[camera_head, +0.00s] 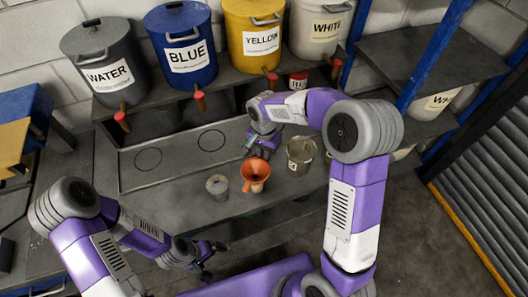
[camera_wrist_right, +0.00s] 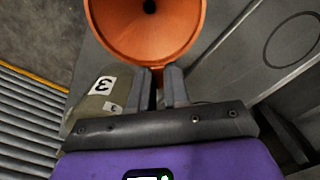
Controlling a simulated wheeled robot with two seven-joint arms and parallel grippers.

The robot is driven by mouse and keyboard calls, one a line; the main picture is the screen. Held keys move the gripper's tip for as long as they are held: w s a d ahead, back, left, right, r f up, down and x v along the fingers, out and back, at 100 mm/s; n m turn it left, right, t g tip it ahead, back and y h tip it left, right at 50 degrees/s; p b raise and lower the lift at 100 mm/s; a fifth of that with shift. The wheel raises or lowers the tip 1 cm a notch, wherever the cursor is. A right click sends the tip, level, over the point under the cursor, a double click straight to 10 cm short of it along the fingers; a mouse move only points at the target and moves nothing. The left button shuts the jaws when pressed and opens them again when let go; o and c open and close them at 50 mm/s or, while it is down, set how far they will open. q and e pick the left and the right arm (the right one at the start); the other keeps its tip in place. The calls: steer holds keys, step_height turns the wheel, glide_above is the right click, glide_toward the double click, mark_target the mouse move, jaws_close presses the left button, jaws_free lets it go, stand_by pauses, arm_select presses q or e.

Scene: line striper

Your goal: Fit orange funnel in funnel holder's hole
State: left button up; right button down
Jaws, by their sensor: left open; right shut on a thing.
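The orange funnel (camera_head: 256,168) is above the bench with its wide mouth up; it also shows in the right wrist view (camera_wrist_right: 146,32). My right gripper (camera_wrist_right: 159,86) is shut on the funnel's near edge. In the head view this gripper (camera_head: 257,143) is just behind the funnel. The funnel's spout points down toward the bench front; whether it touches anything beneath cannot be told. I cannot clearly pick out the funnel holder or its hole. My left gripper (camera_head: 207,262) is open and empty, low in front of the bench.
A small grey can (camera_head: 217,187) stands left of the funnel, and a metal pail (camera_head: 300,155) stands right of it. A tray (camera_head: 180,176) with two marked circles lies at left. Labelled buckets with taps, including a blue one (camera_head: 183,48), line the back shelf.

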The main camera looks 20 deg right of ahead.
steer(key=shift+f+b, duration=0.65)
steer(key=shift+f, duration=0.25)
stand_by(0.4)
steer(key=shift+f+b, duration=0.6)
steer(key=shift+f, duration=0.15)
steer(key=c, duration=1)
jaws_free()
steer(key=shift+r, duration=0.1)
steer(key=shift+o, duration=0.2)
steer(key=shift+r+p, duration=3.05)
steer(key=shift+r, duration=1)
steer(key=shift+s+f, duration=0.1)
